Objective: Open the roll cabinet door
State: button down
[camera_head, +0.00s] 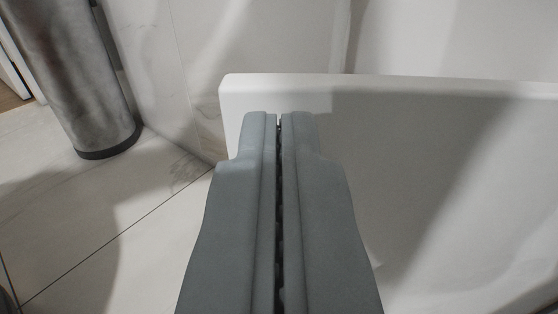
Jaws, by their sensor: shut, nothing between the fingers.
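A white panel (440,140), which looks like the cabinet door, fills the right of the view. Its top edge runs across the picture and its left corner is rounded. My gripper (279,118) points forward from the bottom middle with its two grey fingers together and nothing between them. The fingertips overlap the panel's left end in the picture. Whether they touch it I cannot tell. No handle is visible, and part of the panel is hidden behind the fingers.
A grey metal cylinder (75,75) with a dark base stands on the floor at the upper left. A marble-look wall (180,60) rises behind the panel. The tiled floor (110,220) at the left is mostly clear.

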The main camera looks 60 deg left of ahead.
aim_at(275, 102)
jog(key=shift+x, duration=0.95)
jog(key=shift+w, duration=0.1)
jog(key=shift+x, duration=2.1)
